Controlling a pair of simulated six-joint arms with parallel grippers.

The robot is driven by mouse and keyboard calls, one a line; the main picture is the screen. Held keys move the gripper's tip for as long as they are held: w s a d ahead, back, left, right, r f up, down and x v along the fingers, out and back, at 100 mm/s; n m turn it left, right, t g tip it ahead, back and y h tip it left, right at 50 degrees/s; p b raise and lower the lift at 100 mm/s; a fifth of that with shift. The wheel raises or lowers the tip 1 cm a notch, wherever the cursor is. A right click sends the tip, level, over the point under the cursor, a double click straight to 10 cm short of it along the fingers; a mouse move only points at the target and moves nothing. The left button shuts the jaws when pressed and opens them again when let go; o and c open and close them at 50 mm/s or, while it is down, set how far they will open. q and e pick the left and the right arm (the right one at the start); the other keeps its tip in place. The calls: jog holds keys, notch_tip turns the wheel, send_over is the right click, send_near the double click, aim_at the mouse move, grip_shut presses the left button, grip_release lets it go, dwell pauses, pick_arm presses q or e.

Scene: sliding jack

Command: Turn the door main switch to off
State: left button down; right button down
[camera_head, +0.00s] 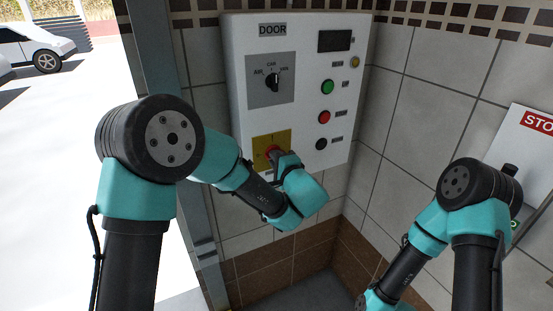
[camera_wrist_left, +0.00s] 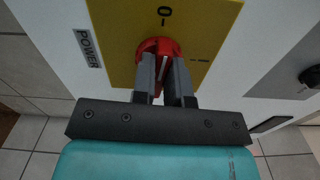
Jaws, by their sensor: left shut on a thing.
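The door main switch is a red rotary knob (camera_wrist_left: 158,46) on a yellow plate (camera_wrist_left: 115,50), seen close up in the left wrist view. The plate bears a "0" mark above the knob and an "I" mark to its right in that view. My left gripper (camera_wrist_left: 164,68) is shut on the knob, one dark finger on each side of its grip. A pale line shows on the grip between the fingers, pointing roughly up the picture; its exact setting is hard to tell. In the head view my left gripper (camera_head: 274,154) partly covers the knob and yellow plate (camera_head: 259,140). My right gripper is out of view.
The white DOOR panel (camera_head: 232,75) also carries a black selector (camera_head: 273,82), a dark display (camera_head: 334,41), and green (camera_head: 327,87), red (camera_head: 323,117) and black (camera_head: 321,144) buttons. A STOP box (camera_head: 510,135) is on the right wall.

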pick_arm(q)
jog(key=shift+n, duration=0.6)
jog(key=c, duration=1.1)
grip_release()
jog(key=shift+c, duration=0.2)
jog(key=v, duration=1.7)
jog(key=shift+s, duration=0.2)
jog(key=shift+d, duration=0.1)
